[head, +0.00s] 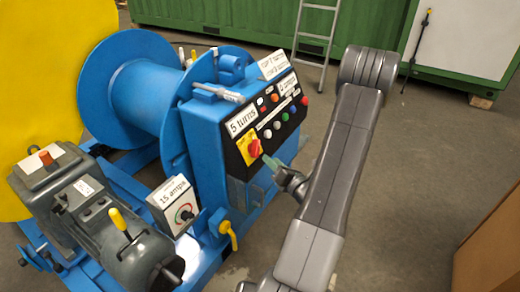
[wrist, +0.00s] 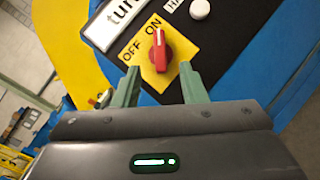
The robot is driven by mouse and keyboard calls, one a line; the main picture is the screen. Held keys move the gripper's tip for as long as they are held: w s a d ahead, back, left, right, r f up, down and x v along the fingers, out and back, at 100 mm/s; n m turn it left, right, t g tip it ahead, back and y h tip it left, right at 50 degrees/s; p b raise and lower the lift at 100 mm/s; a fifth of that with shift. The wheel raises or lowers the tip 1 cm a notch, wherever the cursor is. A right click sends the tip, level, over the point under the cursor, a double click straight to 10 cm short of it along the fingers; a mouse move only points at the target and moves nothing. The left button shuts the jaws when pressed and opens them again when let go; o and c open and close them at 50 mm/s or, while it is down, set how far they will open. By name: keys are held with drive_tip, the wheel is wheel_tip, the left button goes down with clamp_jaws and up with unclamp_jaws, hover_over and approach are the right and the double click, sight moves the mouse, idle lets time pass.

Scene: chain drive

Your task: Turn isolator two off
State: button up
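A red rotary switch (wrist: 160,52) sits on a yellow plate (wrist: 184,46) marked OFF and ON in the wrist view. Its handle stands nearly upright in that picture, with the white mark near the word ON; OFF is to the left. In the head view the red switch (head: 254,147) is at the lower left of the black panel. I cannot read a number two on it. My gripper (wrist: 160,78) is open, its green fingers on either side of the switch's lower end. I see no clear contact. My gripper (head: 271,163) is partly hidden by my arm in the head view.
The black panel (head: 275,118) has several coloured buttons up and right of the switch. A "15 amps" dial box (head: 180,205) and a yellow-handled valve (head: 227,230) are below left. A blue drum (head: 145,90) stands behind.

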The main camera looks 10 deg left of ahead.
sight(259, 149)
drive_tip(key=x, duration=0.8)
drive_tip(key=shift+a, duration=0.15)
clamp_jaws()
